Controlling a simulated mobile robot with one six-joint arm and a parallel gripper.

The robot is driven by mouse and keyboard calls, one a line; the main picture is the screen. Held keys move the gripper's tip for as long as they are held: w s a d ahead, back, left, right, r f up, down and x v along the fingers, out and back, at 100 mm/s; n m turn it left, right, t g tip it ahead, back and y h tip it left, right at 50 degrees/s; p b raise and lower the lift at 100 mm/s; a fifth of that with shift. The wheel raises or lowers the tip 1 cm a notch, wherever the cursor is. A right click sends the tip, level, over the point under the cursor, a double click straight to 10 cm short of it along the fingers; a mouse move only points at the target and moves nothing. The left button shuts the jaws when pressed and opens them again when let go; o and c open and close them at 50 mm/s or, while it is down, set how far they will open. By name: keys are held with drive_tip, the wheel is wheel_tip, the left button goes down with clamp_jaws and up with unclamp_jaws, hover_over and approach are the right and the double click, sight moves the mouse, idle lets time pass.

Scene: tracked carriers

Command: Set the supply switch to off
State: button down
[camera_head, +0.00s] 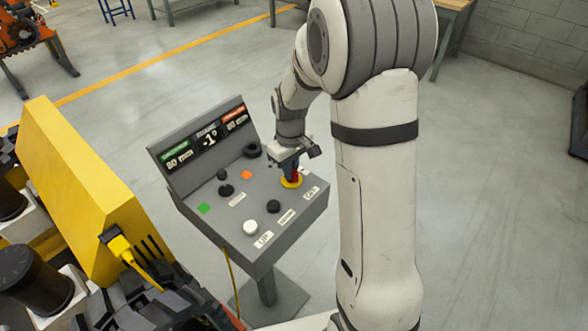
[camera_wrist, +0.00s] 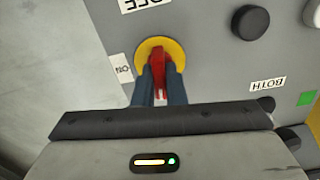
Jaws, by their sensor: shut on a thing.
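The supply switch is a red handle (camera_wrist: 158,62) on a round yellow plate (camera_wrist: 177,50). In the head view the yellow plate (camera_head: 292,182) sits near the right side of the grey control panel (camera_head: 243,225). My gripper (camera_wrist: 159,92) is over the switch, its two dark blue fingers shut on the red handle. In the wrist view a label (camera_wrist: 122,68) lies to the left of the plate and another label (camera_wrist: 143,4) lies above it, partly cut off. In the head view my gripper (camera_head: 292,172) hides part of the handle.
A yellow machine housing (camera_head: 80,190) stands to the left. Open floor lies behind.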

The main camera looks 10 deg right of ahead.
drive_tip(key=shift+s+f+n, duration=0.2)
drive_tip(key=shift+s+n, duration=0.05)
drive_tip(key=shift+n, duration=0.35)
drive_tip(key=c, duration=1.5)
unclamp_jaws()
drive_tip(key=shift+w+r, duration=0.1)
drive_tip(key=shift+r, duration=0.05)
drive_tip(key=shift+d, duration=0.1)
drive_tip(key=shift+r, duration=0.2)
wheel_tip(320, 180, up, 7)
drive_tip(key=shift+r+b, duration=0.2)
drive_tip(key=shift+b, duration=0.2)
